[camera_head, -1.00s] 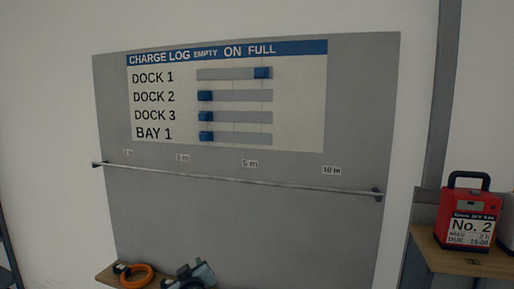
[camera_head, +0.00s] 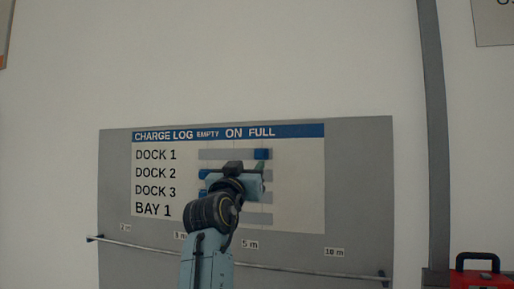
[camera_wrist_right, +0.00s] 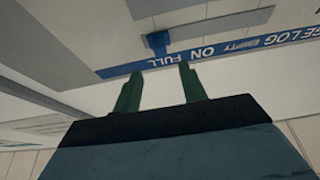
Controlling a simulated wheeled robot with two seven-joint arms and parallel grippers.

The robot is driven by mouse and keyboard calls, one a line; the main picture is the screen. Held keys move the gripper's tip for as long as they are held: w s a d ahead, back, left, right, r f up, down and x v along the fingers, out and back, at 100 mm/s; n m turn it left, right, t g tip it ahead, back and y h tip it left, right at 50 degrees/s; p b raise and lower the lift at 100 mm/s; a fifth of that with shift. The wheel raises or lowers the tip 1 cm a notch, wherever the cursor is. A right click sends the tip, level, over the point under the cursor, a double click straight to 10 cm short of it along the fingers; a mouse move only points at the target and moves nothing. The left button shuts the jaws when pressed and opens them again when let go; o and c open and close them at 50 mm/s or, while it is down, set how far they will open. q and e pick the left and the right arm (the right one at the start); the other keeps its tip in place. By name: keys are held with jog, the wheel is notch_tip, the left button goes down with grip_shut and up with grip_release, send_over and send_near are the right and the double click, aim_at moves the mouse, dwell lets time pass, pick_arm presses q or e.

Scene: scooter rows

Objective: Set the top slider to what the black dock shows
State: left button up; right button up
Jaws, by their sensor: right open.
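The charge log board (camera_head: 228,205) is on the wall ahead. Its top slider, DOCK 1, has a blue knob (camera_head: 262,154) at the right end of its grey track (camera_head: 225,154), under FULL. My right gripper (camera_head: 235,172) is in front of the board, just below the top track, and hides parts of the lower sliders. In the right wrist view the board is upside down. My right gripper (camera_wrist_right: 158,72) is open and empty there, with the blue knob (camera_wrist_right: 157,42) beyond its fingertips, apart from them. No black dock is in view. My left gripper is not in view.
The DOCK 2 knob (camera_head: 204,174) is at the left, and the DOCK 3 knob is partly covered by my arm. A rail (camera_head: 130,244) runs across below the board. A red case (camera_head: 478,274) stands at lower right. The wall above is bare.

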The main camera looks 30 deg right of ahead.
aim_at(258, 154)
jog(key=p+x, duration=0.3)
jog(key=x, duration=0.3)
jog(key=shift+w+d+r, duration=0.15)
jog(key=shift+r, duration=0.1)
jog(key=shift+p+x, duration=0.3)
jog(key=shift+x, duration=0.55)
jog(key=shift+f, duration=0.15)
grip_shut()
